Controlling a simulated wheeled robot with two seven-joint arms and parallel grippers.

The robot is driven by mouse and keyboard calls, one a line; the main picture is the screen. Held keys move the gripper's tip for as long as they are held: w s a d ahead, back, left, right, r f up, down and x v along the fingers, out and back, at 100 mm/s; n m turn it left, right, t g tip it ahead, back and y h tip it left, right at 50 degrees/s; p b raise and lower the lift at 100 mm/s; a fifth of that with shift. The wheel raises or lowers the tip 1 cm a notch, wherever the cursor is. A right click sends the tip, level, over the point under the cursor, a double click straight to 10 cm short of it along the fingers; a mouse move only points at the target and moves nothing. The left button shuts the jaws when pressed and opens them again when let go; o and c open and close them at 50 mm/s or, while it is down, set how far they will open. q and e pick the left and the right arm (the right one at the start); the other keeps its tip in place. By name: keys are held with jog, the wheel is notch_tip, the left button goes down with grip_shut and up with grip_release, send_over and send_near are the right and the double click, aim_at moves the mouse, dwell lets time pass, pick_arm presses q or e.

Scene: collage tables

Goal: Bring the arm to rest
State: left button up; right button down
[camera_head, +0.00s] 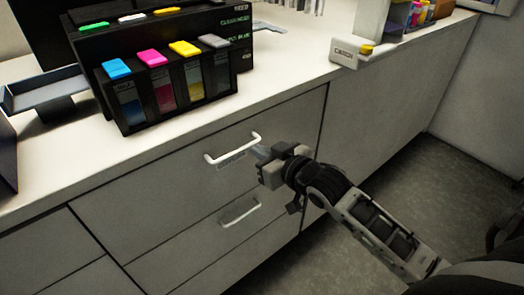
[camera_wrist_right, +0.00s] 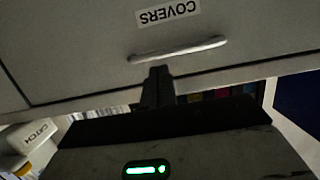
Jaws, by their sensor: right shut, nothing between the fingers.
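My right arm (camera_head: 385,232) comes in from the lower right and reaches toward the cabinet front. My right gripper (camera_head: 260,152) is shut and empty, close to the right end of the upper drawer's white handle (camera_head: 233,148). In the right wrist view the closed fingers (camera_wrist_right: 157,78) point at the handle (camera_wrist_right: 178,49), beside its bar. I cannot tell whether they touch it. The drawer front carries a label reading COVERS (camera_wrist_right: 168,13), upside down in that view. The upper drawer looks closed. My left gripper is not in view.
A lower drawer has its own white handle (camera_head: 241,213). On the white countertop (camera_head: 285,75) stands a black printer unit (camera_head: 165,80) with coloured ink tanks. A white labelled box (camera_head: 350,53) sits near the counter's edge. Floor (camera_head: 400,165) is open at the right.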

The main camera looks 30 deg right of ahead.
jog(key=shift+f, duration=0.1)
dwell(0.4)
